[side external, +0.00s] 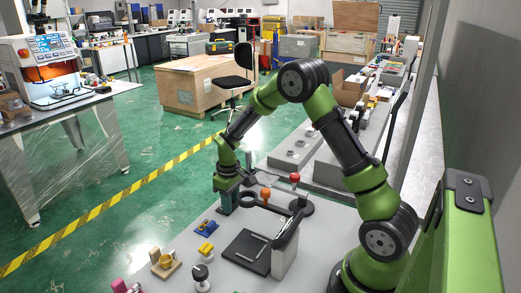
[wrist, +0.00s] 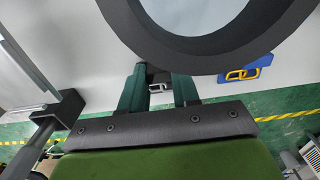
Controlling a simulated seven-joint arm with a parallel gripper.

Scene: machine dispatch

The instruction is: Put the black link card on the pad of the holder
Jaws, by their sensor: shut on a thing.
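My gripper (wrist: 160,80) is shut on the black link card (wrist: 151,76), a small dark piece with a silver link, seen between the two green fingers in the wrist view. In the side view my gripper (side external: 227,207) points down at the far left part of the grey table, and the card cannot be made out there. A black tray-like base (side external: 246,251) with a light bar lies at the front middle, with an upright panel (side external: 286,245) beside it. I cannot tell for certain which thing is the holder or where its pad is.
A dark ring (wrist: 205,62) fills the top of the wrist view; beside it is a blue card with a yellow link (wrist: 242,73). In the side view, blue (side external: 208,226) and yellow (side external: 205,249) pieces, a wooden block (side external: 165,266) and a red-topped knob (side external: 295,178) stand nearby.

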